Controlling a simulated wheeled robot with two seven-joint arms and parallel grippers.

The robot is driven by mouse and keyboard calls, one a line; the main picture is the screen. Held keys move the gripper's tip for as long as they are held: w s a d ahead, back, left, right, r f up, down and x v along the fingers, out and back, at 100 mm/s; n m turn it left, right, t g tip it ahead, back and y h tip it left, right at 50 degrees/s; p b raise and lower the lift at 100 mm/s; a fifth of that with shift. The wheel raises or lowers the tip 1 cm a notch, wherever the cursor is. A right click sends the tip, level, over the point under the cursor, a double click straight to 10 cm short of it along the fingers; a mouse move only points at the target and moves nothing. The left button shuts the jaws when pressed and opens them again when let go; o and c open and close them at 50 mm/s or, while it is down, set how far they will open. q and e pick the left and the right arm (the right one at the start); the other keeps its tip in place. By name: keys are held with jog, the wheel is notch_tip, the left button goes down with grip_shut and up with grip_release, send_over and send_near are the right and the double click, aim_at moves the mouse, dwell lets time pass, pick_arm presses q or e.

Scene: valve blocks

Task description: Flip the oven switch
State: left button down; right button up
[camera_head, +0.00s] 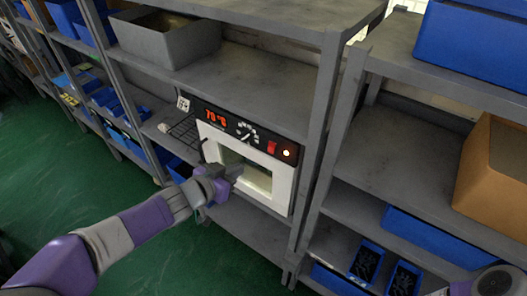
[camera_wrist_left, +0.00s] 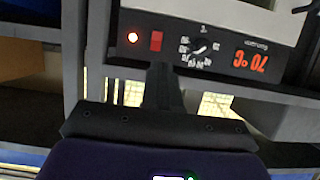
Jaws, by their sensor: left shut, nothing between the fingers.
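The oven (camera_head: 289,189) is a white box with a window and a black control panel, standing on a grey shelf. The panel has a red 70 °C display (camera_head: 215,117), a dial (camera_head: 246,131), a red switch (camera_head: 271,147) and a glowing lamp (camera_head: 287,153). My left gripper (camera_head: 233,171) is shut and empty in front of the oven window, below the panel.
A wire rack (camera_head: 184,131) lies left of the oven. A grey bin (camera_head: 165,40) stands on the shelf above. A shelf post (camera_head: 318,140) rises just right of the oven. Blue bins (camera_head: 430,238) and an orange-brown box (camera_head: 495,165) fill the right rack. Green floor lies open at left.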

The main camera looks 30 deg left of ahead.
pick_arm(q)
jog(key=shift+w, duration=0.1)
jog(key=b, duration=0.3)
send_near(269, 152)
jog(key=x, duration=0.5)
jog(key=shift+x, duration=0.95)
pick_arm(e)
notch_tip(269, 152, down, 3)
jog(key=shift+r, duration=0.1)
